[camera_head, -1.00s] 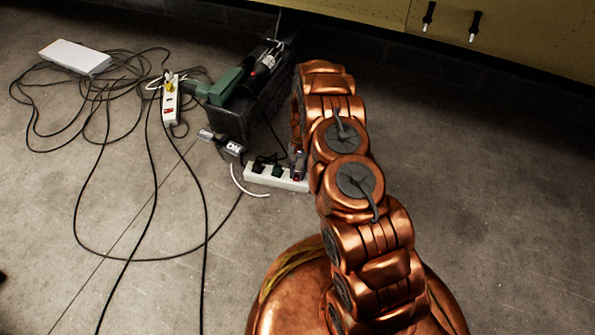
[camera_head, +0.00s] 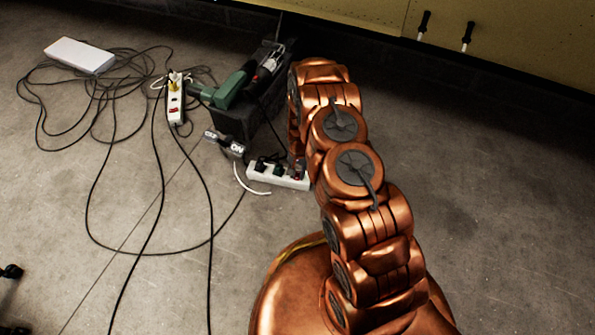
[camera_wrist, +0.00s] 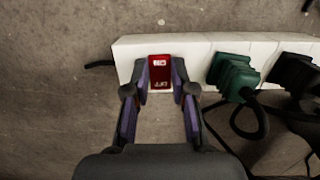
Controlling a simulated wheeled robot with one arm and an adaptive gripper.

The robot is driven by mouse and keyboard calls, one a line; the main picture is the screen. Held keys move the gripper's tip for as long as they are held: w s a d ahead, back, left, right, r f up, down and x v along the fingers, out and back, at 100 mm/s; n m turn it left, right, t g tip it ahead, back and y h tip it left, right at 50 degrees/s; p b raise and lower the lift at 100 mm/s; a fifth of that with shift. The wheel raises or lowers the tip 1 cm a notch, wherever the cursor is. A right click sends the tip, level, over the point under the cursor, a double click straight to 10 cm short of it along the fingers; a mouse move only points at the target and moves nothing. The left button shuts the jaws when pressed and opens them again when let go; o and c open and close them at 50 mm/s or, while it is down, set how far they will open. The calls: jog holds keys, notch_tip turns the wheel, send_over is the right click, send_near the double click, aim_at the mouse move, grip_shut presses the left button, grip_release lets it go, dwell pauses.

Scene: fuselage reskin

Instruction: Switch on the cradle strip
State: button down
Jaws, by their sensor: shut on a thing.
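A white power strip (camera_wrist: 198,48) lies on the floor and runs across the top of the wrist view. It also shows in the head view (camera_head: 262,176), just left of my arm. A red rocker switch (camera_wrist: 160,84) with light ON and OFF lettering sits near its left end in the wrist view. My gripper (camera_wrist: 160,76) is shut on the red switch, one finger on each side of it. Whether the rocker is pressed in I cannot tell. In the head view my arm hides most of the gripper. No label names either strip in view.
A green plug (camera_wrist: 234,76) and a black plug (camera_wrist: 292,74) sit in the strip beside the switch. A second white strip (camera_head: 175,112) with a red switch and yellow plug lies farther left. A dark crate (camera_head: 238,122) holds tools. Loose black cables cover the left floor; the right floor is clear.

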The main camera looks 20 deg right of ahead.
aim_at(298, 172)
jog(key=c, duration=1)
grip_release()
jog(key=shift+o, duration=0.2)
jog(key=shift+r, duration=0.1)
notch_tip(298, 172, up, 12)
jog(key=w, duration=0.1)
jog(key=shift+d, duration=0.45)
jog(key=shift+w, duration=0.15)
